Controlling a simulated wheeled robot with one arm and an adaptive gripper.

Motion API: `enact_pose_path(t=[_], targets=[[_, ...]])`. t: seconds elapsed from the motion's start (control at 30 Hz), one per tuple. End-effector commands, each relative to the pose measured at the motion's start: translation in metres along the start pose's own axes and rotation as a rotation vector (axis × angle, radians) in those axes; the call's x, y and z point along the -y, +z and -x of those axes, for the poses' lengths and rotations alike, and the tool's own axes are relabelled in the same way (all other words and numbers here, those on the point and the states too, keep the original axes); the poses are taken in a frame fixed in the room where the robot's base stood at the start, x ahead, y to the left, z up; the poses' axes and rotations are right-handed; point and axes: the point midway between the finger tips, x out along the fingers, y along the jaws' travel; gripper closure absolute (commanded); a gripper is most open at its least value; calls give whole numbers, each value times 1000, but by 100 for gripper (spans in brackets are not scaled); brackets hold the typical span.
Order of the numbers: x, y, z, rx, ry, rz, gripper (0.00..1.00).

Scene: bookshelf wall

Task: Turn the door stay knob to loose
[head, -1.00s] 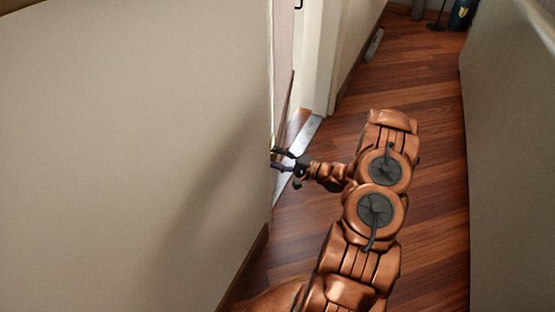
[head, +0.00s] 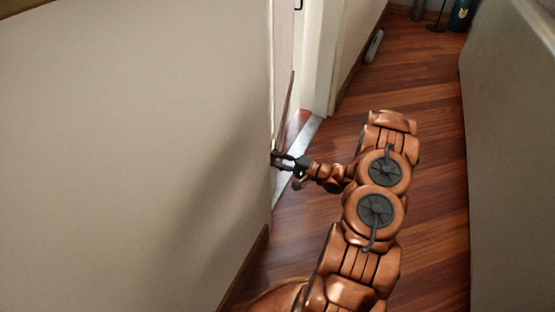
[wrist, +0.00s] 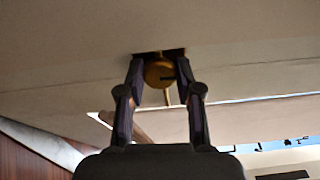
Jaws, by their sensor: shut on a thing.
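The door stay knob (wrist: 158,73) is a small round brass piece with a dark mark on its right side. It sits below a dark slot in a pale surface in the wrist view, with a thin brass rod below it. My gripper (wrist: 160,72) is shut on the knob, one dark finger on each side. In the head view my gripper (head: 276,159) reaches left to the near wall's edge by the doorway. The knob cannot be made out there, behind the wall edge and fingers.
A broad beige wall (head: 130,150) fills the left. A pale door frame (head: 322,60) stands beyond my gripper, with a light threshold strip (head: 297,160) on the floor. A grey panel (head: 510,160) bounds the right.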

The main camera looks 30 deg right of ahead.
Motion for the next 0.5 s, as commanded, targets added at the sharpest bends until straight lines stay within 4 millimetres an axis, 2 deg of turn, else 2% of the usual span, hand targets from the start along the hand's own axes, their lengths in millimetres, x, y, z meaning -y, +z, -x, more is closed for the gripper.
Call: enact_pose_path(t=[0.2, 0.5], targets=[[1, 1, 0, 1, 1, 91, 100], [0, 1, 0, 1, 1, 108, 100]])
